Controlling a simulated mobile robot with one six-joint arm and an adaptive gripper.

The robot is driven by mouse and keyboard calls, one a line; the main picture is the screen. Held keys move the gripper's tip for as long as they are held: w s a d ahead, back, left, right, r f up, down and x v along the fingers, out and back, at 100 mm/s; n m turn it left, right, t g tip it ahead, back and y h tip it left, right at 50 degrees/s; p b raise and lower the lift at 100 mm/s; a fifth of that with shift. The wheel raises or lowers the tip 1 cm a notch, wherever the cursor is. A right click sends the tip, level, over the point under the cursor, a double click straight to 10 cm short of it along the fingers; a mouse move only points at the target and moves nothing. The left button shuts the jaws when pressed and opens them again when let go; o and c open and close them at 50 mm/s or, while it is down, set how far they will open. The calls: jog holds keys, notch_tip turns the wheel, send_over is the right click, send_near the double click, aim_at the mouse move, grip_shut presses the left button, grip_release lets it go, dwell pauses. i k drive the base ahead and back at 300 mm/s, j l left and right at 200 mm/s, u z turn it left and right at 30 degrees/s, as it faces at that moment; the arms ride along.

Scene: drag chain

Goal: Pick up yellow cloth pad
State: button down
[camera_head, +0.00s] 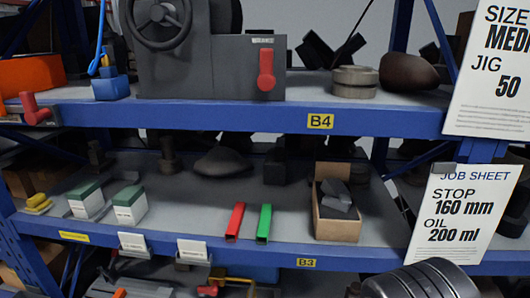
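A small yellow item (39,203), which looks like one or more folded yellow pads, lies at the far left of the middle shelf, level B3. It is left of two green-and-white boxes, with a small gap between. Its texture is too small to tell whether it is cloth.
The B3 shelf (180,222) also holds the green-and-white boxes (130,205), a red bar (235,221), a green bar (264,223) and an open carton (337,222). The B4 shelf (225,117) is above. A dark ribbed shape (420,281) fills the lower right.

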aim_at(38, 204)
jog(key=u, duration=1.75)
jog(key=z, duration=1.2)
jog(key=i+j, duration=0.15)
jog(key=j, duration=0.2)
jog(key=i+j, duration=0.1)
jog(key=j, duration=0.2)
jog(key=i+j, duration=0.15)
jog(key=j, duration=0.2)
jog(key=l+z, duration=0.05)
